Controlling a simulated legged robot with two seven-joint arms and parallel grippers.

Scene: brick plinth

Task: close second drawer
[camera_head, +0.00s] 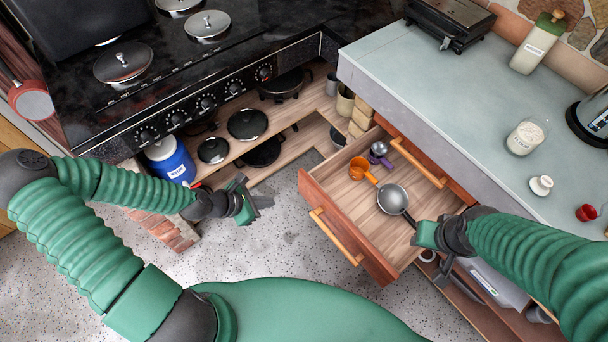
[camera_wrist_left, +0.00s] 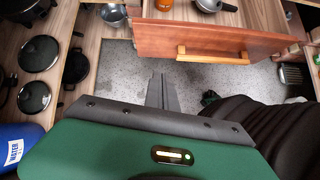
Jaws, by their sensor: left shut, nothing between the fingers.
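The open drawer (camera_head: 318,196) is pulled out below the counter, under another drawer front (camera_head: 455,188) that is closed. Its reddish-brown front and wooden handle (camera_head: 336,237) face the floor space; the front also shows in the left wrist view (camera_wrist_left: 215,40).
A black stove (camera_head: 200,100) stands at the upper left, above a shelf with pans (camera_head: 247,124) and a blue water container (camera_head: 170,160). The grey counter (camera_head: 440,100) holds a jar (camera_head: 526,137) and a bottle (camera_head: 538,43). The speckled floor before the drawer is clear.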

